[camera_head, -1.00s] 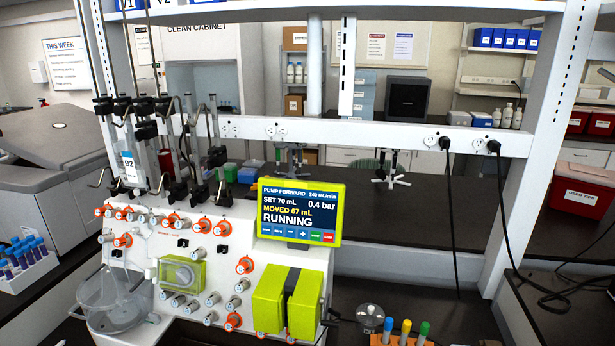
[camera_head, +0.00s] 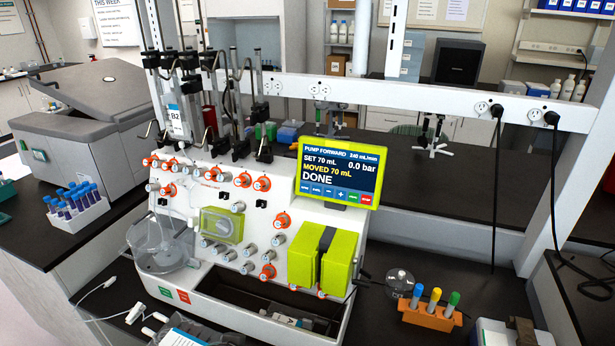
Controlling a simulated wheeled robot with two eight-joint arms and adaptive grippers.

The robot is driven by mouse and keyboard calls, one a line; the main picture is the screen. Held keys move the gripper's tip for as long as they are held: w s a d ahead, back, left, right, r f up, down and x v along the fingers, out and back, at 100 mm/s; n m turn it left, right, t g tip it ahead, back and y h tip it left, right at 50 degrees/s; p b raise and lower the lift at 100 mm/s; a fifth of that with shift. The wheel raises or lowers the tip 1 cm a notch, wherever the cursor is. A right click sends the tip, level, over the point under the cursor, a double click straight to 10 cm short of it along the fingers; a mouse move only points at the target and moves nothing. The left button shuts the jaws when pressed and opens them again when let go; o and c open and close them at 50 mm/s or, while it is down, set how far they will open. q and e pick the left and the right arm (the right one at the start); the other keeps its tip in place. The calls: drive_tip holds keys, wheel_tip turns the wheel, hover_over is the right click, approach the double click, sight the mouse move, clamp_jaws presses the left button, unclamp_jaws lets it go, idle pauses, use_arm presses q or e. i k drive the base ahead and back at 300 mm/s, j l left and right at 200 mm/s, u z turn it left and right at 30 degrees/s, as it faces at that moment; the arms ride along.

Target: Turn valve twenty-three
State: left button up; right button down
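The cell processor (camera_head: 215,227) stands on the dark bench, with a sloped white front panel. Several valve knobs with orange rings run along its upper edge, one of them the upper right orange valve (camera_head: 262,184). More orange valves sit lower, such as the middle right one (camera_head: 283,220) and a low one (camera_head: 267,272). Several grey-white knobs (camera_head: 251,250) lie between them. The valve numbers are too small to read, so I cannot tell which is twenty-three. The screen (camera_head: 338,172) reads pump forward, set 70 mL, moved 70 mL, 0.0 bar, DONE. Neither gripper shows.
Yellow-green pump blocks (camera_head: 319,258) and a clear round chamber (camera_head: 160,247) project from the panel. An orange rack (camera_head: 431,315) of capped tubes stands at right. A white rack (camera_head: 78,212) of purple tubes stands at left. Hanging bags and clamps rise behind the panel.

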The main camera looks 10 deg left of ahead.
sight(151, 187)
drive_tip(key=k+j+u, duration=0.1)
drive_tip(key=u, duration=0.3)
drive_tip(key=j+u, duration=0.2)
drive_tip(key=u, duration=0.15)
drive_tip(key=k+j+u, duration=0.1)
drive_tip(key=j+u, duration=0.15)
drive_tip(key=u, duration=0.15)
